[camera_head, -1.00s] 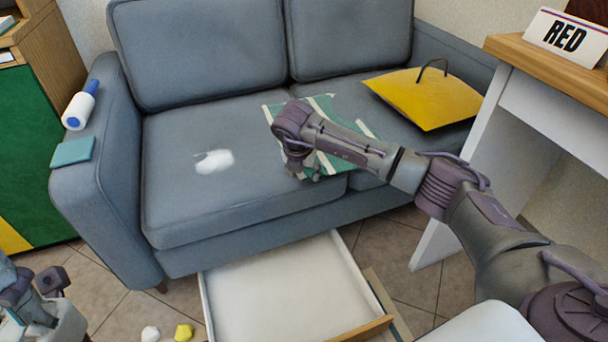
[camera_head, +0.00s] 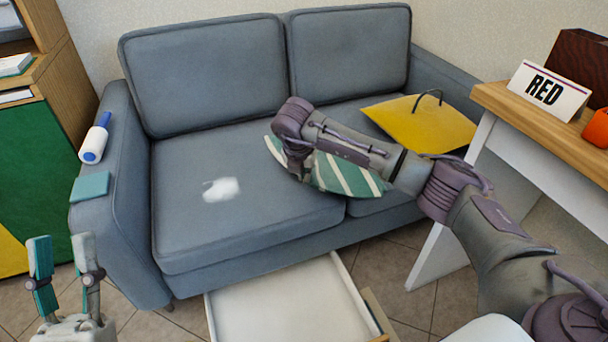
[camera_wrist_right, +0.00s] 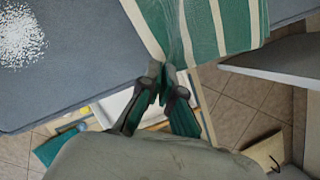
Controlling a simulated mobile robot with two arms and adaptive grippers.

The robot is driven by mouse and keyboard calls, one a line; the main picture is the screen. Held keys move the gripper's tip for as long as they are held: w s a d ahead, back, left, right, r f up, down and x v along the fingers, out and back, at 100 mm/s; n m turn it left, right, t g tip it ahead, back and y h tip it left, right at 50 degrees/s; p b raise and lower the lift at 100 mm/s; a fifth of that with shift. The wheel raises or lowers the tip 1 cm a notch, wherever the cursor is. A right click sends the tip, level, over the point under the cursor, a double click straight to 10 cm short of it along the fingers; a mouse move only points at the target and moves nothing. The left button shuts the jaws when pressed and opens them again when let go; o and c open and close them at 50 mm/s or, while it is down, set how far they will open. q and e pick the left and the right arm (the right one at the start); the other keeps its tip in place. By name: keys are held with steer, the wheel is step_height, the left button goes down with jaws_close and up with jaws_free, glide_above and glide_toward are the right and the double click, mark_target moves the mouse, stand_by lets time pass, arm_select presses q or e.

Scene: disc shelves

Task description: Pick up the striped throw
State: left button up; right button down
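The striped throw (camera_head: 345,176), green with white stripes, is at the middle of the grey sofa, bunched and partly hidden behind my right wrist. In the right wrist view the throw (camera_wrist_right: 205,30) has folds running to the fingertips. My right gripper (camera_wrist_right: 164,82) has its fingers together on the throw's edge. In the head view its fingers are hidden by my arm. The throw looks raised at the held part; I cannot tell whether all of it is off the seat. My left gripper (camera_head: 65,257) is open and empty at the lower left, away from the sofa.
The sofa (camera_head: 190,240) bears a white patch (camera_head: 221,189), a yellow bag (camera_head: 420,124), a lint roller (camera_head: 95,140) and a teal square (camera_head: 90,186). An open white drawer (camera_head: 290,305) lies before it. A table (camera_head: 545,108) with a RED sign (camera_head: 548,90) stands right.

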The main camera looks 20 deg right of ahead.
arm_select(q)
steer(key=shift+w+d+f+g+y, duration=0.1)
steer(key=shift+w+f+g+y, duration=0.4)
steer(key=shift+w+f+g, duration=0.45)
arm_select(e)
steer(key=shift+r, duration=0.5)
arm_select(q)
steer(key=shift+f, duration=0.1)
